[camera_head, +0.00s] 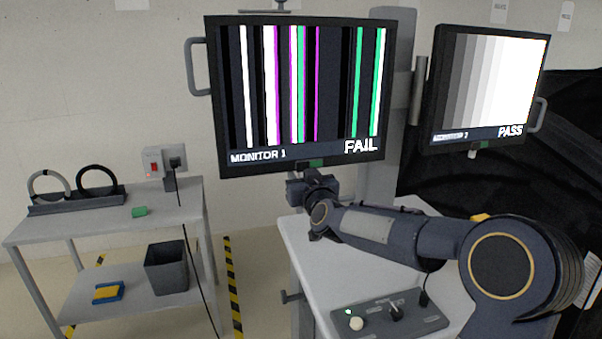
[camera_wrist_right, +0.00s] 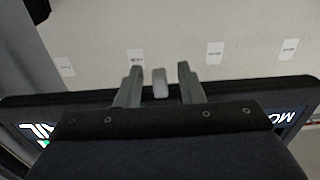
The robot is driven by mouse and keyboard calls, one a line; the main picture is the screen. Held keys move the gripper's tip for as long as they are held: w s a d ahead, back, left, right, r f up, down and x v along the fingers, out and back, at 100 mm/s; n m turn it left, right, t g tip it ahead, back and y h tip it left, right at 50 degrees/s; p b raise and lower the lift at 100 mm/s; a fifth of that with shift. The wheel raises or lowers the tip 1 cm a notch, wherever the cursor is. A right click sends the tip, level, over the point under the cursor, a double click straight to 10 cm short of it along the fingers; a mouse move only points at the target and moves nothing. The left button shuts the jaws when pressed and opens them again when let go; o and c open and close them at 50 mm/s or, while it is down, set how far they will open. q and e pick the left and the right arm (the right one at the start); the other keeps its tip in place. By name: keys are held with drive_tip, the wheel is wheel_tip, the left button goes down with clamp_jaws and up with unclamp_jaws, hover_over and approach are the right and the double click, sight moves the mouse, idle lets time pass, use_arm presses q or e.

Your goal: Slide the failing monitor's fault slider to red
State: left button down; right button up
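The failing monitor (camera_head: 300,90), labelled MONITOR 1 and FAIL, shows coloured vertical stripes. A green patch (camera_head: 316,163) of its fault slider shows at the bottom edge; the gripper partly covers the slider there. My right gripper (camera_head: 305,174) is right under this edge. In the right wrist view, my right gripper's (camera_wrist_right: 157,88) two fingers stand apart, one on each side of the light grey slider knob (camera_wrist_right: 160,83), with gaps on both sides. That view shows the monitor (camera_wrist_right: 285,92) upside down. My left gripper is not in view.
A second monitor (camera_head: 487,85) showing PASS hangs at right, with its own green-marked slider (camera_head: 481,145) underneath. A control box (camera_head: 390,317) with a knob and lever sits on the cart below my arm. A side cart (camera_head: 100,211) with a dark bin (camera_head: 167,268) stands at left.

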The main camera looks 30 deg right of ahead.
drive_tip(key=shift+w, duration=0.2)
clamp_jaws()
